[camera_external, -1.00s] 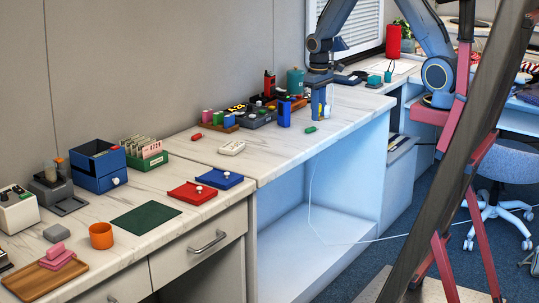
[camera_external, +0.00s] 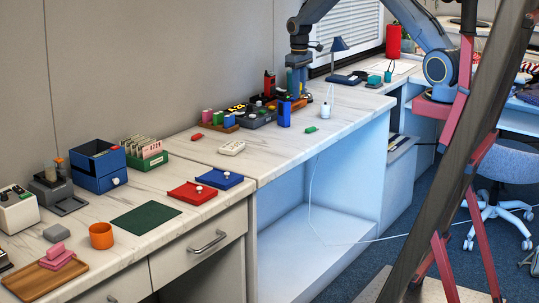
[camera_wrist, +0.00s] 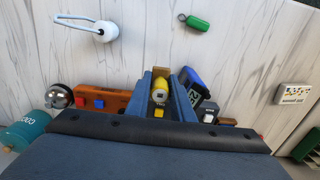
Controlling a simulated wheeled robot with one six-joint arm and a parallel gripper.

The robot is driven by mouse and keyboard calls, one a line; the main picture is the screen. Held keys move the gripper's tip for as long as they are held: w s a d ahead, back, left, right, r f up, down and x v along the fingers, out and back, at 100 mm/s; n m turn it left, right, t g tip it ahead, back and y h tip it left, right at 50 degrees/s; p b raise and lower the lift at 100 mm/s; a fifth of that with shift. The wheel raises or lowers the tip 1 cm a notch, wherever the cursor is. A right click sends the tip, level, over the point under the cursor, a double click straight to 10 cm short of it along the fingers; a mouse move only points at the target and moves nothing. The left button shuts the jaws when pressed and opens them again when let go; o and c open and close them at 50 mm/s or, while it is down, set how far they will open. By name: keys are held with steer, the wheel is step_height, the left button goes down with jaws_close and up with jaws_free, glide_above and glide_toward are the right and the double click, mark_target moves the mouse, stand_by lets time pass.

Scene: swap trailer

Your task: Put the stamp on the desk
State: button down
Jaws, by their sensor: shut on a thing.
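My gripper (camera_wrist: 165,88) is at the back of the marble-topped desk (camera_external: 345,117), among a row of small objects. In the wrist view its two blue fingers are closed around a small yellow and tan thing with a pale end, which looks like the stamp (camera_wrist: 160,95). The fingers partly hide it. In the external view my gripper (camera_external: 298,84) points down behind a blue upright item (camera_external: 284,114); the held thing cannot be made out there. How far it is above the desk top is unclear.
An orange box (camera_wrist: 110,103) and a teal can (camera_wrist: 28,131) are left of my fingers in the wrist view.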

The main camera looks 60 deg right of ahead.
mark_target(298, 122)
steer(key=shift+w+d+f, duration=0.15)
steer(key=shift+w+d, duration=0.1)
steer(key=shift+f+p, duration=1.45)
steer(key=shift+f, duration=3.3)
steer(key=shift+f, duration=0.2)
steer(key=c, duration=1.5)
jaws_free()
steer(key=shift+c, duration=0.2)
